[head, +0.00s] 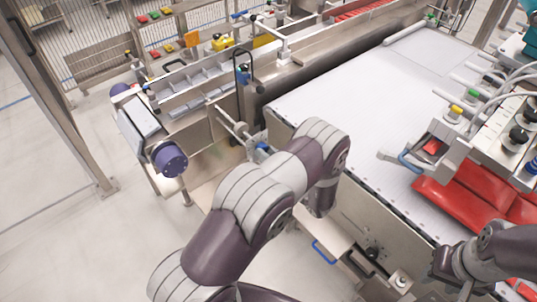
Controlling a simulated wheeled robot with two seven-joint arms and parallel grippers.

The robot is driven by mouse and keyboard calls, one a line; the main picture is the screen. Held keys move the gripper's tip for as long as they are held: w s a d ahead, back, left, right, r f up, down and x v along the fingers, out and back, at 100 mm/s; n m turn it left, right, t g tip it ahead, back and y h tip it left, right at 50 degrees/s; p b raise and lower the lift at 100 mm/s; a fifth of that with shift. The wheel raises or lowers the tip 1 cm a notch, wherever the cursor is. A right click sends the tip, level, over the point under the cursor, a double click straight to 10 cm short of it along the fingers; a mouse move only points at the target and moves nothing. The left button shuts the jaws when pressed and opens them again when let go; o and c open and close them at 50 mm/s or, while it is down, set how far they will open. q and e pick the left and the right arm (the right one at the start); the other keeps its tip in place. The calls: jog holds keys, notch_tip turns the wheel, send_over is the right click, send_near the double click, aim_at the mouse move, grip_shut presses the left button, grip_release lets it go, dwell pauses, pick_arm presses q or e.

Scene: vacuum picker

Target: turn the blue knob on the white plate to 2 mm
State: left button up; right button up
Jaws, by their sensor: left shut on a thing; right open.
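My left arm reaches up from the bottom and bends down at the middle of the head view. Its gripper (321,208) points down at a pale white plate (332,240) on the near side of the machine. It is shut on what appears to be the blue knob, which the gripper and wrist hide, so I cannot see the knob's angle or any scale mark. My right gripper (445,266) is open at the lower right, apart from the plate. No held thing shows in it.
The white conveyor belt (350,95) lies behind. Red packs (465,195) and a picker head (495,125) are at the right. Open floor (60,225) is at the left.

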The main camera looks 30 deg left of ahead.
pick_arm(q)
jog(key=shift+w+r, duration=0.1)
jog(key=shift+r, duration=0.1)
jog(key=o, duration=1)
jog(key=shift+o, duration=0.2)
jog(key=shift+f, duration=0.1)
jog(key=b+v, duration=0.3)
jog(key=v, duration=0.9)
jog(key=shift+d+b, duration=0.3)
jog(key=shift+d, duration=0.05)
